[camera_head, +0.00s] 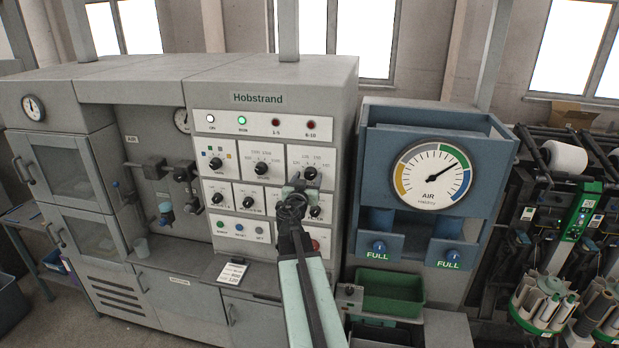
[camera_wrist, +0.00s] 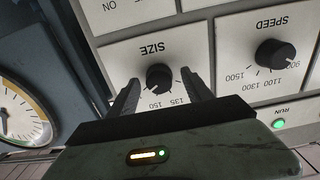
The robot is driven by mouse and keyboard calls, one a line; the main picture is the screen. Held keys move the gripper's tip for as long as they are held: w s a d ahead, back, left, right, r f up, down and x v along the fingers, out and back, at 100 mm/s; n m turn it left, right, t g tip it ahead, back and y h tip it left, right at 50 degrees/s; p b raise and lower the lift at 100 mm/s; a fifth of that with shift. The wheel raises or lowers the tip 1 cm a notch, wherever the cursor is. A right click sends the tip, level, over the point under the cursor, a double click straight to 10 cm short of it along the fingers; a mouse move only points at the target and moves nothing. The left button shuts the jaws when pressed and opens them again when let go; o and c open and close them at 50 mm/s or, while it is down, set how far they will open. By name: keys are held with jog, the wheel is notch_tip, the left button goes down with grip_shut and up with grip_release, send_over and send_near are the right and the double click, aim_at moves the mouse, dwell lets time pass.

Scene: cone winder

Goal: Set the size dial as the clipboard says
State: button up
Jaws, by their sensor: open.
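The size dial (camera_head: 311,173) is a black knob on a white plate at the right of the panel's top row. In the wrist view the size dial (camera_wrist: 160,78) appears upside down under the label SIZE, with 150 and 135 readable and other marks hidden. My gripper (camera_head: 297,187) is open in front of the panel. In the wrist view its jaws (camera_wrist: 160,92) stand on either side of the dial; I cannot tell whether they touch it. The clipboard card (camera_head: 232,272) lies on the ledge below; its small print seems to end in 120, but is hard to read.
The speed dial (camera_head: 261,168) is beside the size dial; it also shows in the wrist view (camera_wrist: 275,53). More knobs and buttons (camera_head: 239,227) sit below. A blue cabinet with an air gauge (camera_head: 433,176) stands right. A green bin (camera_head: 390,290) is low at right.

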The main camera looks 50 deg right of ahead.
jog(key=shift+w+d, duration=0.3)
jog(key=shift+d, duration=0.25)
jog(key=c, duration=1.2)
jog(key=shift+d+r, duration=0.1)
jog(key=shift+d, duration=0.1)
grip_shut()
jog(key=shift+a, duration=0.2)
